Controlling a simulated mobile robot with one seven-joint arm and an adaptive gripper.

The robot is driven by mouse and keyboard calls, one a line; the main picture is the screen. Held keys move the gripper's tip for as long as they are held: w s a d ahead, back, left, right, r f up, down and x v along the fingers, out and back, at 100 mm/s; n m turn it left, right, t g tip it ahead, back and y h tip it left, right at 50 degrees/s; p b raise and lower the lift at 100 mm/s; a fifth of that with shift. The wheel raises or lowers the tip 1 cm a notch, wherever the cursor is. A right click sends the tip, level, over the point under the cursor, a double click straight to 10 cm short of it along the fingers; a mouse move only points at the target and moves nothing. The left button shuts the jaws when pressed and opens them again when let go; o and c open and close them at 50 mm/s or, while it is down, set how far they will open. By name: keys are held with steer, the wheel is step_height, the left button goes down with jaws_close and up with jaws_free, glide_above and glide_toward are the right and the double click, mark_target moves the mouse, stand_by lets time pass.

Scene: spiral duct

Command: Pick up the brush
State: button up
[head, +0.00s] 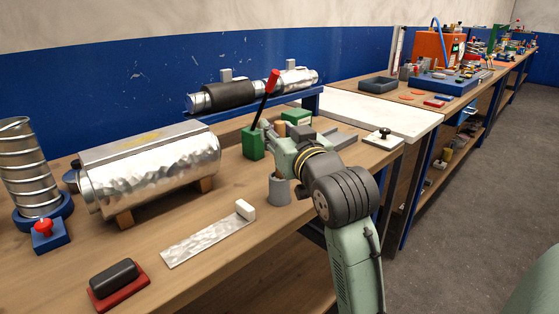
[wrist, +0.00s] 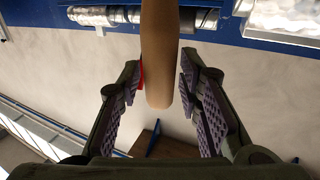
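A tan, rounded handle, apparently the brush (wrist: 158,60), comes down from the top edge of the wrist view and ends between my fingers. Its bristles are not visible. In the head view a small tan piece (head: 280,129) shows behind my gripper, perhaps the same handle. A grey cup (head: 279,190) stands on the bench just below my gripper; I cannot tell whether the brush stands in it. My gripper (wrist: 161,72) is open, with one finger on each side of the handle and a gap visible at the right finger. In the head view the gripper (head: 271,133) is partly hidden by its wrist.
A green block (head: 253,144) with a red-tipped lever stands close behind my gripper. A silver duct (head: 150,170) lies to the left on the wooden bench. A metal strip (head: 208,240) and a red-based black block (head: 117,284) lie in front. Bare bench lies between them.

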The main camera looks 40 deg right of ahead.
jaws_close()
stand_by(0.4)
